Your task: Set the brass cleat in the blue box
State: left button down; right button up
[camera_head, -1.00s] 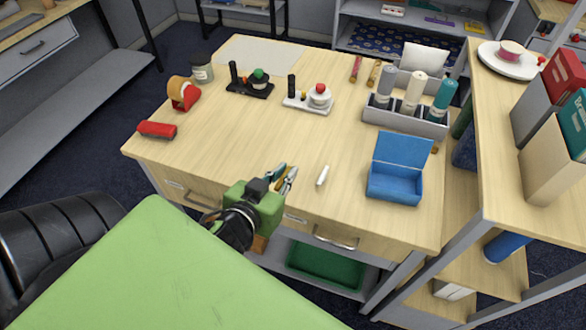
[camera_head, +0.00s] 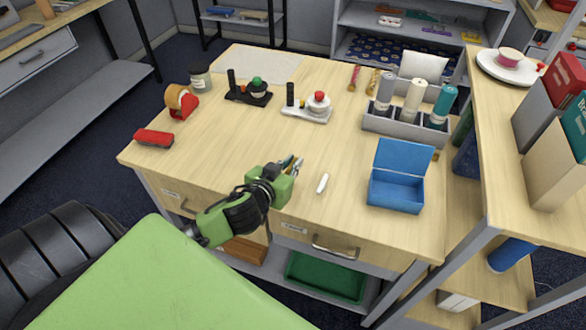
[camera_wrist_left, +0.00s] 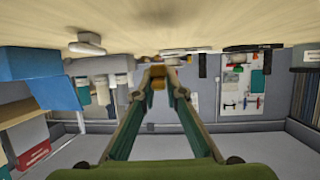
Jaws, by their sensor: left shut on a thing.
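My left gripper (camera_head: 291,165) is over the near part of the table, left of the blue box. Its fingers are shut on the brass cleat, a small brass-coloured piece (camera_wrist_left: 158,84) between the fingertips in the left wrist view. In the head view the fingers mostly hide the cleat. The blue box (camera_head: 394,198) stands on the table at the right with its lid raised at the back, and its inside looks empty. It also shows at the left of the left wrist view (camera_wrist_left: 52,92). My right gripper is not in view.
A small white piece (camera_head: 322,183) lies between my left gripper and the blue box. A grey bottle holder (camera_head: 404,126) stands behind the box. Two small stands, a tape dispenser (camera_head: 181,101) and a red block (camera_head: 154,138) are farther left. The table's middle is clear.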

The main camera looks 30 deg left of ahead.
pick_arm(q)
jog(key=shift+w+a+f, duration=0.2)
jog(key=shift+w+f, duration=0.2)
jog(key=shift+f, duration=0.05)
jog(key=shift+w+a+f, duration=0.1)
jog(key=shift+w+f, duration=0.05)
jog(key=shift+f, duration=0.45)
jog(key=shift+w+a+f, duration=0.1)
jog(key=shift+f, duration=0.5)
jog(key=shift+d+f, duration=0.1)
jog(key=shift+f, duration=0.35)
jog(key=shift+f, duration=0.1)
jog(key=c, duration=2.1)
grip_release()
